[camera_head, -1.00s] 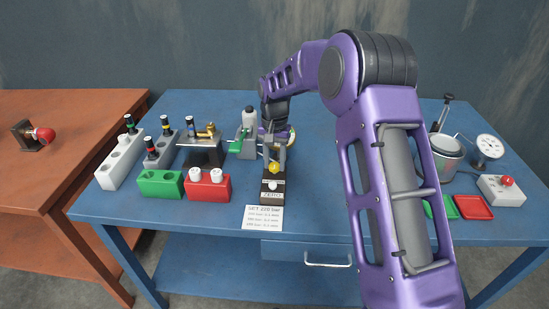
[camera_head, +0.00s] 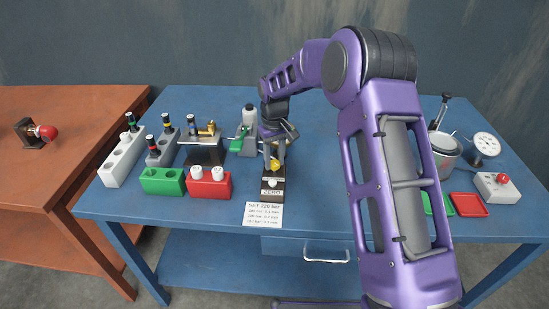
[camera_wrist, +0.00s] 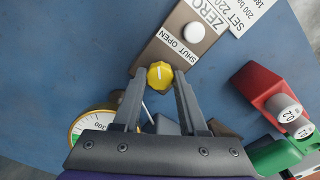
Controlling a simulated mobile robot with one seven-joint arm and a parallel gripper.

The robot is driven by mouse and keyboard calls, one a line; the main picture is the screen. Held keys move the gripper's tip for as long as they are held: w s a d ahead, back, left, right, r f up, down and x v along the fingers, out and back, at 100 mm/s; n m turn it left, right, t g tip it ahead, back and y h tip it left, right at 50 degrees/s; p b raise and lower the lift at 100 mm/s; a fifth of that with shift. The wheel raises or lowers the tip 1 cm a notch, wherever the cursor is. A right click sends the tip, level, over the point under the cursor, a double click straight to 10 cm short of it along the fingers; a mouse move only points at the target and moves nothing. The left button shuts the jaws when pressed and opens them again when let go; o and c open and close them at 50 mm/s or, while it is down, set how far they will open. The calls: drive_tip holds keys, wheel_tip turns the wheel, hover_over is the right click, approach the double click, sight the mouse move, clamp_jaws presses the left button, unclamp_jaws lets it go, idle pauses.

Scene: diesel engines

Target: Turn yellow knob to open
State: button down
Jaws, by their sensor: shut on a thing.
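The yellow knob (camera_wrist: 159,75) sits on a brown panel (camera_wrist: 160,48) with the words SHUT and OPEN printed beside it. A pale line shows on the knob's face; I cannot tell exactly which word it points to. My gripper (camera_wrist: 160,76) has one finger on each side of the knob and is shut on it. In the head view the knob (camera_head: 275,166) shows below the wrist, partly covered by the fingers. A white button (camera_wrist: 194,32) is on the same panel, near the ZERO label.
A dial gauge (camera_wrist: 88,127) is close to my left finger in the wrist view. A red block (camera_head: 209,187) and a green block (camera_head: 162,182) stand left of the panel. A paper card (camera_head: 263,214) lies in front.

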sight(274, 163)
idle(0.4)
drive_tip(key=shift+c, duration=2.2)
unclamp_jaws()
drive_tip(key=shift+r, duration=0.1)
wheel_tip(274, 163, up, 17)
drive_tip(key=p, duration=0.1)
drive_tip(key=shift+r, duration=0.15)
